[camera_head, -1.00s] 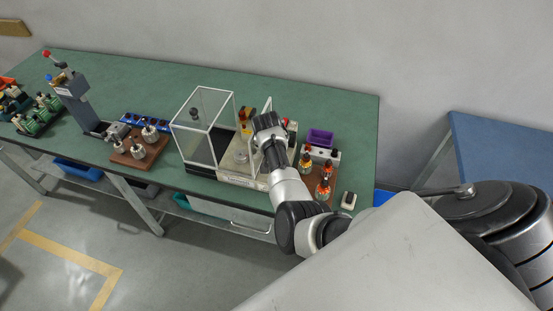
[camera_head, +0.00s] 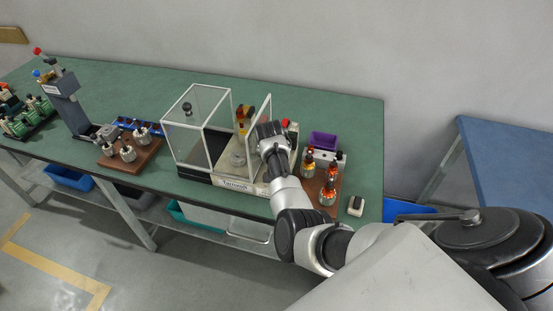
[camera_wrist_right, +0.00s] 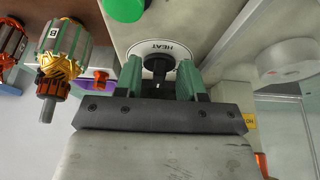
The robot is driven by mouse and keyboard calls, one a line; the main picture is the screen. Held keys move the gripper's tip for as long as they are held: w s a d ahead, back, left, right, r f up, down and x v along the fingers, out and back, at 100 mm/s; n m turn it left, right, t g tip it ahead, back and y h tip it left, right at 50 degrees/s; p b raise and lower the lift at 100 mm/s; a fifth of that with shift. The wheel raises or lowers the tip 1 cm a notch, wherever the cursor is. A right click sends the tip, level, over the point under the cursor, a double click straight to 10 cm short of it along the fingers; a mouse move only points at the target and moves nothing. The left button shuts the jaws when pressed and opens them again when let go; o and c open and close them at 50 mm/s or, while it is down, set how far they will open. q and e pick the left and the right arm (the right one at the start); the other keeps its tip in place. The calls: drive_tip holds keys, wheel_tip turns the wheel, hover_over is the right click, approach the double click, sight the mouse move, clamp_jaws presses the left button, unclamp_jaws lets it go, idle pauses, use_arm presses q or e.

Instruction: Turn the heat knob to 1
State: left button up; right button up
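The heat knob (camera_wrist_right: 158,66) is black on a round white dial marked HEAT, which appears upside down in the right wrist view. My right gripper (camera_wrist_right: 160,78) has its two green fingers apart, one on each side of the knob. A narrow gap seems to show between fingers and knob; contact is not clear. The knob sits on the front of the pale machine (camera_head: 238,185) on the green bench. In the head view my right wrist covers the knob and the fingertips. My left gripper is not in view.
A clear-walled box (camera_head: 200,130) stands left of my wrist, with an open clear panel (camera_head: 258,120) close by. A green button (camera_wrist_right: 124,8) is near the knob. Wound armatures (camera_head: 329,190) and a purple bin (camera_head: 323,140) stand on the right.

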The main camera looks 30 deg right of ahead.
clamp_jaws()
drive_tip(key=shift+r, duration=0.1)
